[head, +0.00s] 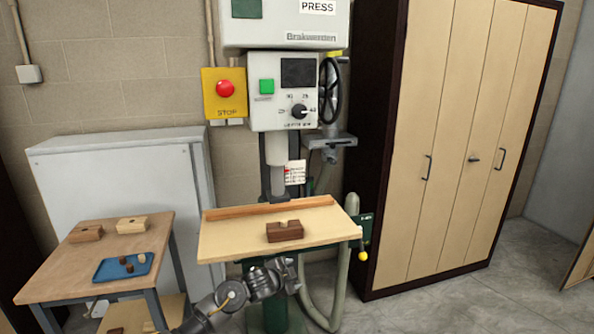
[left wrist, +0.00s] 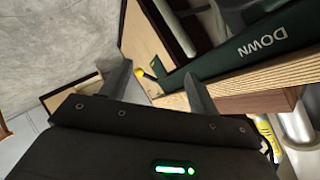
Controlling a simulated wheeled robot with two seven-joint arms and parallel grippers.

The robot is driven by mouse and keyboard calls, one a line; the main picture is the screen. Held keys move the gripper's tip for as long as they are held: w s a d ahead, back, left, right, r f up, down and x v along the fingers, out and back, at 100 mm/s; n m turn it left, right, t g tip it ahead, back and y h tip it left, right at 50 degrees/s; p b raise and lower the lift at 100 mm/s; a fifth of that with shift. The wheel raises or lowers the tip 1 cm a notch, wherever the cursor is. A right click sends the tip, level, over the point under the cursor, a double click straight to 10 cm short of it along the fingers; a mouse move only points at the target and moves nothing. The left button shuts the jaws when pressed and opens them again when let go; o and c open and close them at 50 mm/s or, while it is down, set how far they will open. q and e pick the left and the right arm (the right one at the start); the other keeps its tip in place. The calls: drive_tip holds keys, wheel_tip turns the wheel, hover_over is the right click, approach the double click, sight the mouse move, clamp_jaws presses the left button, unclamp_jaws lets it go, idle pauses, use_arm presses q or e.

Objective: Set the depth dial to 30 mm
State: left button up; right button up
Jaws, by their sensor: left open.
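The depth dial (head: 299,111) is a round black knob low on the pale control box of the press. Small numbers stand around it; they and the pointer's direction are too small to read surely. My left gripper (head: 287,276) is low in front of the press table, well below the dial and apart from it. In the left wrist view its two fingers (left wrist: 157,72) stand apart with nothing between them. The dial is not in that view. My right gripper is in neither view.
The press table (head: 225,240) holds a dark wooden block (head: 285,232) and juts out between gripper and dial. Left of the dial are a green button (head: 266,86) and a red stop button (head: 225,89). A handwheel (head: 330,90) is at the right. A side table (head: 60,270) stands left.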

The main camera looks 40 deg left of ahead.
sight(298, 113)
use_arm(q)
drive_tip(key=s+a+r+m+t+y+p, duration=0.1)
drive_tip(key=s+r+m+t+p, duration=0.2)
drive_tip(key=r, duration=2.1)
drive_tip(key=a+r+m+t+y+p, duration=0.1)
drive_tip(key=r+m+t, duration=0.25)
drive_tip(key=r, duration=2.05)
drive_tip(key=shift+t, duration=0.45)
drive_tip(key=p+x, duration=0.2)
drive_tip(key=x, duration=0.7)
drive_tip(key=shift+w+p, duration=0.1)
drive_tip(key=shift+p, duration=0.25)
drive_tip(key=shift+w, duration=0.6)
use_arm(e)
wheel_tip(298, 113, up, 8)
use_arm(q)
drive_tip(key=shift+c, duration=0.4)
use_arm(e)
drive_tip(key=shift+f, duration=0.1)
